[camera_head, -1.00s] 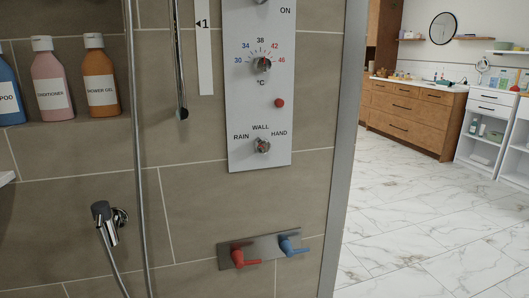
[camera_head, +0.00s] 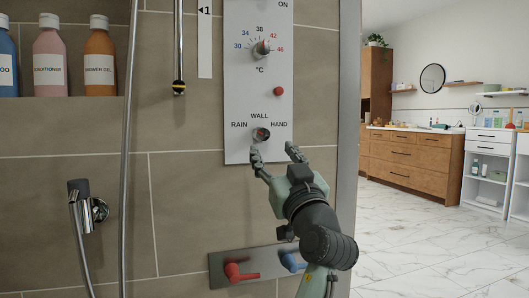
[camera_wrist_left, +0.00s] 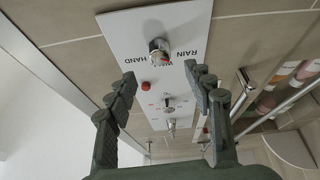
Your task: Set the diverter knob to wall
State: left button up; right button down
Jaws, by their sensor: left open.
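The diverter knob (camera_head: 261,134) is a small round metal knob low on the white shower panel (camera_head: 240,100). The labels RAIN at left, WALL above and HAND at right surround it. In the left wrist view the knob (camera_wrist_left: 158,48) shows beyond and between the open fingertips (camera_wrist_left: 160,76), apparently not touched. My right gripper is out of view.
A temperature knob (camera_head: 261,48) and a red button (camera_head: 278,91) are above. Red (camera_head: 236,271) and blue (camera_head: 291,262) levers sit below, near my left arm. A hose (camera_head: 128,150) and hand-shower holder (camera_head: 80,200) are at left, bottles (camera_head: 50,55) on a shelf.

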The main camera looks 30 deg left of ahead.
aim_at(263, 136)
pick_arm(q)
jog(key=x, duration=0.7)
jog(key=shift+w+a, duration=0.2)
